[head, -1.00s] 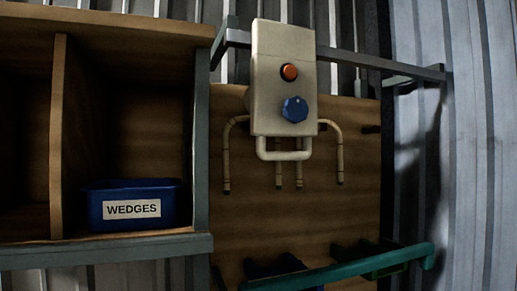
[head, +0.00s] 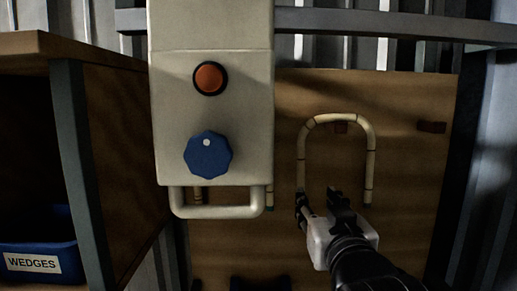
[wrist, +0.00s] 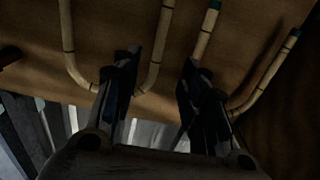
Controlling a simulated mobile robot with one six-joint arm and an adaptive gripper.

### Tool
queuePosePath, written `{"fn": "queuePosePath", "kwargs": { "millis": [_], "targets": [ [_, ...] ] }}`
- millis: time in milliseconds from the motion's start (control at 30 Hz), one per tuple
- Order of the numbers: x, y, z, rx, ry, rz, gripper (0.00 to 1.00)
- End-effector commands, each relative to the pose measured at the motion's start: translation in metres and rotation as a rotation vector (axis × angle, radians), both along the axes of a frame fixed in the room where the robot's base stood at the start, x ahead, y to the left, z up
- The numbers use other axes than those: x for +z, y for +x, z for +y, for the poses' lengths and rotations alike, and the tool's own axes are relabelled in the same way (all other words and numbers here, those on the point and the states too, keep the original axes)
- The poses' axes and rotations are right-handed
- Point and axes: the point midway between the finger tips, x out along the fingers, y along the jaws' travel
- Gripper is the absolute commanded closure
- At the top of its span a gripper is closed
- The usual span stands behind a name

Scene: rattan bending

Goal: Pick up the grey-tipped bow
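A pale, inverted-U rattan bow (head: 337,117) with dark bands hangs against the wooden board, right of the control box. Its tip colour is too dark to tell. In the wrist view its curve (wrist: 70,62) shows at left, with its ends out of frame. A second bow (wrist: 285,52), at right in that view, has green tips. In the head view it is mostly hidden behind the box. My gripper (head: 319,200) is open at the first bow's left leg. In the wrist view my gripper (wrist: 158,75) has that leg between its fingers, nearer the left one; contact cannot be told.
The cream control box (head: 255,120) with an orange button, blue knob and lower handle (head: 215,212) stands just left of my gripper. A blue bin marked WEDGES (head: 30,248) sits in the shelf at far left. A bare peg (head: 432,127) is on the board at right.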

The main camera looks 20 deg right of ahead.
Motion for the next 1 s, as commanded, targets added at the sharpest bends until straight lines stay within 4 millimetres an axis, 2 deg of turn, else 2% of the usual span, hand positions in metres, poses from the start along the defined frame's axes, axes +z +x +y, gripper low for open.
{"fn": "queuePosePath", "kwargs": {
  "millis": [400,533,767,1000],
  "targets": [
    [-0.002,0.08,-0.022,0.002,0.002,0.007,0.6],
    [-0.001,0.097,-0.027,0.001,0.001,0.005,0.6],
    [-0.001,0.111,-0.032,0.001,0.001,0.005,0.6],
    [0.001,0.144,-0.043,0.001,0.001,0.005,0.6]
  ]
}}
